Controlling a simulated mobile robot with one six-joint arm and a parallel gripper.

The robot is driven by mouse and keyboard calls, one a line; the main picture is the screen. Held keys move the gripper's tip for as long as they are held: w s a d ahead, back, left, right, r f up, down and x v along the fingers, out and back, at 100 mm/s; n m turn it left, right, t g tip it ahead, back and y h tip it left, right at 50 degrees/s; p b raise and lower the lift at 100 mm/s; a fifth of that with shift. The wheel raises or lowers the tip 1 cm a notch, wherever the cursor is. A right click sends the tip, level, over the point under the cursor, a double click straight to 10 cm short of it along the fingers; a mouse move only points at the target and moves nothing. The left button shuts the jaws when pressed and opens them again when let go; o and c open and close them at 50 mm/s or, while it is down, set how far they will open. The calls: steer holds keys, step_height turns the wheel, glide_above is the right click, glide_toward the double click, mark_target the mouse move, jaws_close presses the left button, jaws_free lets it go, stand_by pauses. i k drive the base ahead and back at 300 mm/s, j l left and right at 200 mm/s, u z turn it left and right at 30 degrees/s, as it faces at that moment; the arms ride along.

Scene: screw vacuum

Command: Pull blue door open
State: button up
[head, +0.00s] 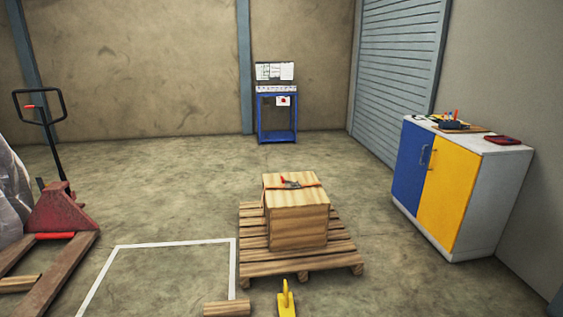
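The blue door (408,165) is the left door of a white cabinet (491,205) at the right of the head view. It looks shut, flush beside the yellow door (448,192). A metal bar handle (423,156) stands near the blue door's right edge, next to the yellow door's handle (433,159). My gripper is not in view.
A wooden crate (298,226) with a tool on top sits on a pallet (262,263) left of the cabinet. A red pallet jack (62,209) stands at the left. Open floor (375,240) lies between pallet and cabinet. Tools lie on the cabinet top.

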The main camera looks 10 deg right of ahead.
mark_target(416, 142)
steer(key=i+l+z, duration=0.35)
steer(key=i, duration=0.15)
steer(key=i+z, duration=0.35)
steer(key=i, duration=0.15)
steer(key=i+z, duration=0.4)
steer(key=i, duration=0.15)
steer(key=i+j+z, duration=0.2)
steer(key=i+z, duration=0.15)
steer(key=i, duration=0.2)
steer(key=i+j+z, duration=0.35)
steer(key=i, duration=0.15)
steer(key=i+j+u, duration=0.35)
steer(key=i, duration=1.05)
steer(key=i+l+u, duration=0.15)
steer(key=i+u, duration=0.2)
steer(key=i, duration=1)
steer(key=i+j+z, duration=0.15)
steer(key=i+j, duration=0.3)
steer(key=j, duration=0.1)
